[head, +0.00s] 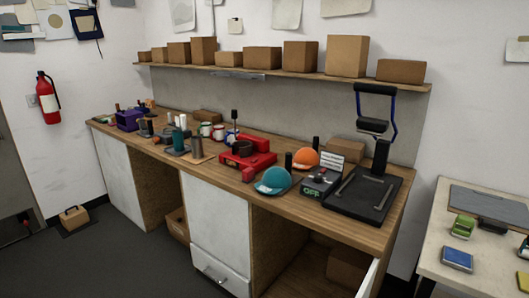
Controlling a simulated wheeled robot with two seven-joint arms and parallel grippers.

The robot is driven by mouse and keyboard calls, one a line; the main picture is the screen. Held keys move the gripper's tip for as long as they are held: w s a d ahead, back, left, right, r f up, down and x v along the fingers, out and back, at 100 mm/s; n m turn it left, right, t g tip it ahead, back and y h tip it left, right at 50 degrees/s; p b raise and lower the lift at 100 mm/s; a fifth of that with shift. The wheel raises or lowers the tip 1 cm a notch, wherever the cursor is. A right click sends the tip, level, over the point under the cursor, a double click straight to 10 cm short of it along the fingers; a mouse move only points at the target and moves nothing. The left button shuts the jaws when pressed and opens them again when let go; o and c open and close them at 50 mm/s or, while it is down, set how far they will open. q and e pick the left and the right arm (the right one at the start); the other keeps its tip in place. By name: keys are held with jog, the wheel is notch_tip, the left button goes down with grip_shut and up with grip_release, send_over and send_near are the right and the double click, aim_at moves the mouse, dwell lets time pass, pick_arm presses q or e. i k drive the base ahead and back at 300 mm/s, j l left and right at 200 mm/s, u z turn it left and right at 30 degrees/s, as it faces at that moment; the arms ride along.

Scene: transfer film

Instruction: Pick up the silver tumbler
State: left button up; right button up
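A grey, metallic-looking upright cylinder (196,147), which looks like the silver tumbler, stands on the long wooden workbench (340,232), left of its middle. A small tan board (199,160) lies under or just beside it. A dark teal cup-like item (178,142) stands close on its left, and red-and-white mugs (206,129) stand behind it to the right. The tumbler is small in view, so fine detail cannot be told. Neither of my grippers shows in the head view.
A shelf (290,75) with cardboard boxes runs above. The floor (135,245) in front at left is mostly clear.

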aim_at(196, 141)
jog(key=i+j+z, duration=0.15)
jog(key=j, duration=0.3)
jog(key=i+j+z, duration=0.2)
jog(key=j, duration=0.2)
jog(key=i+j+z, duration=0.15)
jog(key=j, duration=0.35)
jog(key=i+j+z, duration=0.15)
jog(key=j, duration=0.3)
jog(key=j+z, duration=0.15)
jog(key=j, duration=0.35)
jog(key=i+j+z, duration=0.2)
jog(key=j, duration=0.45)
jog(key=i+j+z, duration=0.25)
jog(key=j, duration=0.4)
jog(key=j+z, duration=0.2)
jog(key=j, duration=0.45)
jog(key=i+j+z, duration=0.1)
jog(key=j+z, duration=0.15)
jog(key=j, duration=0.45)
